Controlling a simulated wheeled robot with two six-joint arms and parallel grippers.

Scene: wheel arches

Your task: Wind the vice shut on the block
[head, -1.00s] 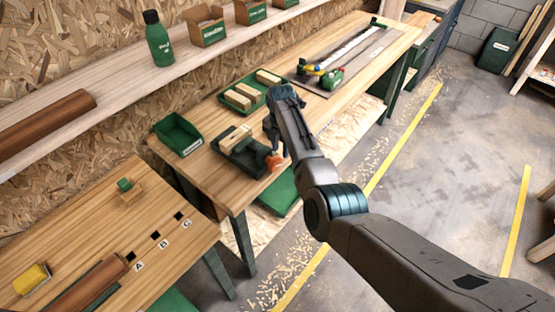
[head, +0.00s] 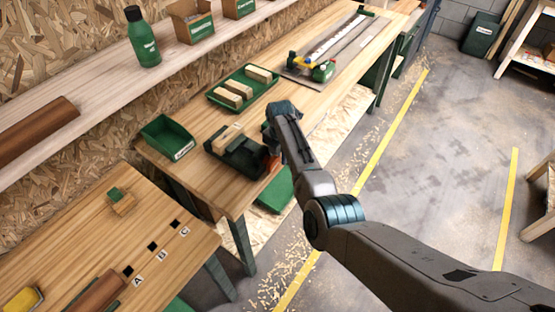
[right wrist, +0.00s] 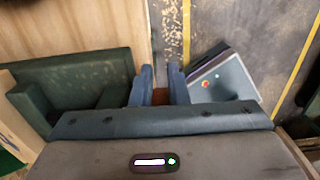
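The dark green vice (head: 240,150) stands on the middle bench, and it also shows at the left in the right wrist view (right wrist: 85,80). A pale wooden block (head: 228,137) sits at its jaws. An orange-red handle (head: 272,163) is at the vice's right end, partly hidden by my right gripper (head: 272,140). In the right wrist view my right gripper's two fingers (right wrist: 161,85) stand close together with the brownish-red handle (right wrist: 161,97) between them. I cannot tell whether they press on it. My left gripper is not in view.
A green tray of wooden blocks (head: 218,97) and an empty green bin (head: 165,140) are beside the vice. A rail fixture (head: 325,60) lies further back. A near bench with slots marked A, B, C (head: 110,240) is at lower left.

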